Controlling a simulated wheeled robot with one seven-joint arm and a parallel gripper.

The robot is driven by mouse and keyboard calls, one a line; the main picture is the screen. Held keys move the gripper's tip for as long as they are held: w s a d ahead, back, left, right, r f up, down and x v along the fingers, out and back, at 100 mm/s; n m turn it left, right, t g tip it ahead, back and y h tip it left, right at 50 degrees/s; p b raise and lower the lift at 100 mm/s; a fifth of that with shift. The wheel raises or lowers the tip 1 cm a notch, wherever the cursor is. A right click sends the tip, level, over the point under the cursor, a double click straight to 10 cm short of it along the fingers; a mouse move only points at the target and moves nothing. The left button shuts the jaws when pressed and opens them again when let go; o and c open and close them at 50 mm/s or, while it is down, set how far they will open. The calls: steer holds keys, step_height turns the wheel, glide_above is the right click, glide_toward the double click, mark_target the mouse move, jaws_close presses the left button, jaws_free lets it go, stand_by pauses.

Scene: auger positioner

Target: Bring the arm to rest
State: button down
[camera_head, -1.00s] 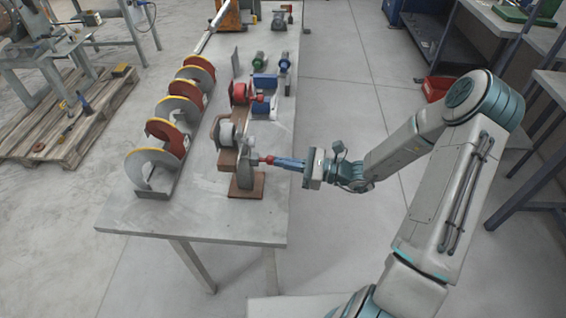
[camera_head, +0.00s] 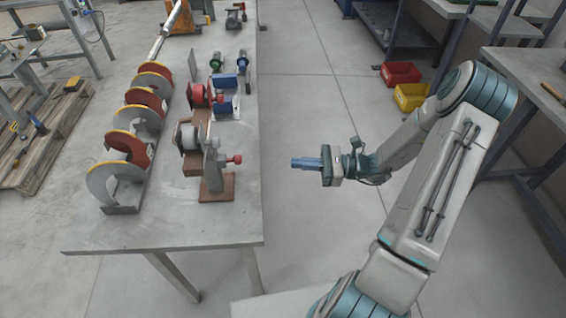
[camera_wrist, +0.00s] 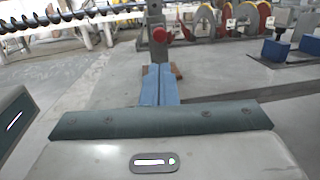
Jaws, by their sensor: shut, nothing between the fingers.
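My gripper (camera_head: 298,163) is in the middle of the head view, off the right side of the workbench (camera_head: 160,235). Its blue fingers are together, with nothing between them, and point left toward the bench. In the wrist view the shut fingers (camera_wrist: 160,85) point ahead at a red knob (camera_wrist: 160,35) on a grey upright. In the head view that red knob (camera_head: 236,159) sits on the right of a fixture with a brown base (camera_head: 217,188). A clear gap lies between the fingertips and the knob.
Several curved auger flights (camera_head: 116,172) with yellow and red edges stand along the bench's left. Red (camera_head: 400,73) and yellow (camera_head: 410,97) bins lie at the back right, near another bench. The floor between my arm and the workbench is open.

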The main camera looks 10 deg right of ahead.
steer(key=shift+s+d, duration=0.15)
steer(key=shift+d, duration=0.35)
steer(key=s+a+r+n+g+h, duration=0.5)
steer(key=s+r+n+g+h, duration=0.15)
steer(key=s+n+h, duration=0.45)
steer(key=s+d+r+n+t+h, duration=0.3)
steer(key=s+r+n+t+h, duration=0.2)
steer(key=r+n+h, duration=0.2)
steer(key=shift+s+d+r+n+p, duration=0.15)
steer(key=shift+d+r+n+p, duration=0.2)
steer(key=shift+r+n, duration=0.65)
steer(key=shift+f, duration=0.25)
stand_by(1.4)
